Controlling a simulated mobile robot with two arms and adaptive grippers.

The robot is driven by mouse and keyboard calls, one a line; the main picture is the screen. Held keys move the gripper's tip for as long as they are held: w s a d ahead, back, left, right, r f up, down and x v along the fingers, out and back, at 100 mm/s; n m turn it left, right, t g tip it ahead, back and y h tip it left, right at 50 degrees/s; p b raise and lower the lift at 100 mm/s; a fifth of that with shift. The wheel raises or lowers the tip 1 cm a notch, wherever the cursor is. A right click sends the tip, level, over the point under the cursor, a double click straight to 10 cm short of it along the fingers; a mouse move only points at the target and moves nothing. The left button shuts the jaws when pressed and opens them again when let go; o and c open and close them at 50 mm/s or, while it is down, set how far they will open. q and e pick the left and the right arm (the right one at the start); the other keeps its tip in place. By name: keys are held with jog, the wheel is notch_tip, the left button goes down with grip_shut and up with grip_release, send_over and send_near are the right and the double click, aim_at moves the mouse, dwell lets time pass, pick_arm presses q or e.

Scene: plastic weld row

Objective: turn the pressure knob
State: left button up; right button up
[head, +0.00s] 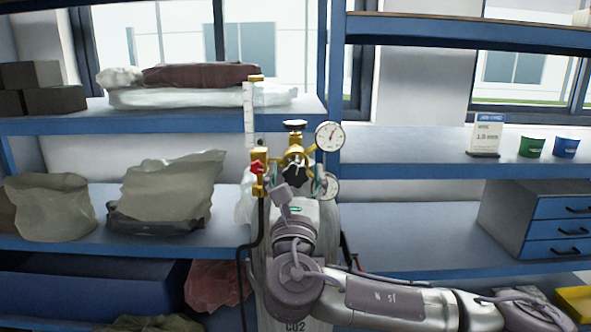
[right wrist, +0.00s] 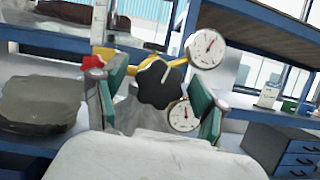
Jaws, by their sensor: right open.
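The pressure knob (head: 294,172) is a black star-shaped knob on the brass regulator (head: 295,152), in the middle of the head view. In the right wrist view the knob (right wrist: 160,84) faces me, with a white mark on it. My right gripper (head: 301,188) is open just in front of the knob. In the right wrist view its teal-padded fingers (right wrist: 160,92) stand left and right of the knob, with gaps on both sides. Contact does not show. The lower part of the regulator is hidden behind my arm. My left gripper is out of view.
Two round gauges sit right of the knob, an upper one (head: 330,136) and a lower one (head: 331,186). A red knob (head: 257,168) and clear flow tube (head: 249,112) stand at left. The gas cylinder (head: 262,285) is below. Blue shelves (head: 410,140) with goods lie behind.

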jog(key=shift+c, duration=1.1)
jog(key=c, duration=0.9)
jog(key=m+h+b, duration=0.1)
jog(key=m+b, duration=0.1)
jog(key=b, duration=0.1)
jog(key=m+h+b, duration=0.1)
jog(key=m+b, duration=0.2)
jog(key=shift+a+f+h, duration=0.1)
jog(key=shift+f+h, duration=0.2)
jog(key=shift+f, duration=0.1)
jog(key=shift+c, duration=0.2)
jog(key=shift+r+m+g, duration=0.15)
jog(key=shift+m+g, duration=0.25)
jog(key=shift+m, duration=0.3)
jog(key=shift+r+m+h, duration=0.2)
jog(key=shift+m+h, duration=0.2)
jog(key=o, duration=1.2)
jog(key=shift+c, duration=0.2)
